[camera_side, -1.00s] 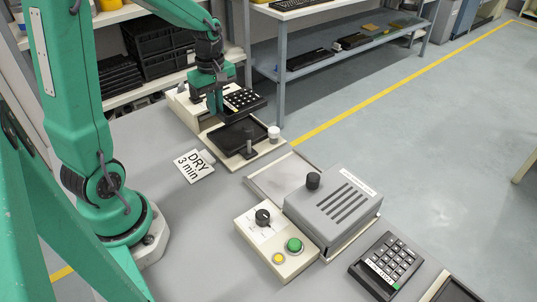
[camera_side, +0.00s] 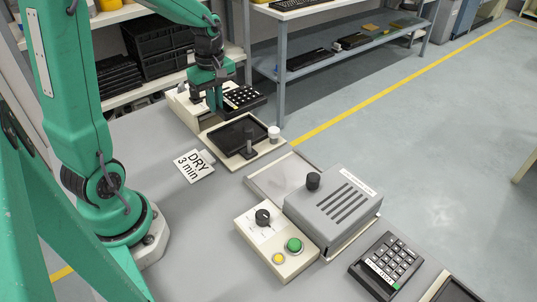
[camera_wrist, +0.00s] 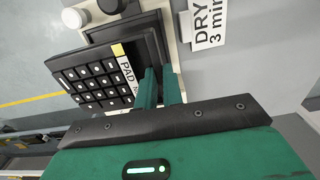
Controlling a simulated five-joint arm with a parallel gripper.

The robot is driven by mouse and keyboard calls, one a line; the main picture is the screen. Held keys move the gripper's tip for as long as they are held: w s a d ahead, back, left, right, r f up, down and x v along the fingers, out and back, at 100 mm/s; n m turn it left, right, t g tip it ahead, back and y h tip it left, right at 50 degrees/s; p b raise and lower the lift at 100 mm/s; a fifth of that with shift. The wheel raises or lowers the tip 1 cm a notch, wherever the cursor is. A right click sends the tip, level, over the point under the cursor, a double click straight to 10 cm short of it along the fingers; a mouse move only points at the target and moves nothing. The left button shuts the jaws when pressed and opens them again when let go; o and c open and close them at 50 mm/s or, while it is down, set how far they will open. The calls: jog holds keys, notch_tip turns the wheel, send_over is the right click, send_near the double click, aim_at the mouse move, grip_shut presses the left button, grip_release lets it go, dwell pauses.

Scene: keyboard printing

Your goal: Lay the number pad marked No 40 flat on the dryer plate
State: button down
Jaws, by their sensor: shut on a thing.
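My gripper (camera_side: 217,106) is shut on a black number pad (camera_side: 243,98) with white-marked keys, held by its labelled edge. In the wrist view, the pad (camera_wrist: 92,82) has a white and yellow label reading "PAD N"; my finger hides the number. The held pad is above the back part of a printing fixture with a dark square bed (camera_side: 232,136). A bare grey plate (camera_side: 268,180) lies beside the slotted grey dryer hood (camera_side: 335,205). A second number pad (camera_side: 398,258), with a label and green corner, lies at front right; its label is too small to read.
A "DRY 3 min" sign (camera_side: 194,165) stands left of the plate. A control box (camera_side: 262,243) with a dial and green and yellow buttons stands in front of the hood. A dark tray (camera_side: 455,291) is at the lower right. Shelves stand behind.

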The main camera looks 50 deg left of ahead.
notch_tip(320, 180, up, 5)
jog(key=shift+d+f, duration=0.15)
jog(key=shift+f, duration=0.05)
jog(key=d, duration=2.2)
notch_tip(320, 180, down, 8)
jog(key=shift+a, duration=0.15)
jog(key=shift+f, duration=0.15)
jog(key=shift+f, duration=3.35)
jog(key=shift+f, duration=0.4)
jog(key=c, duration=1.5)
grip_release()
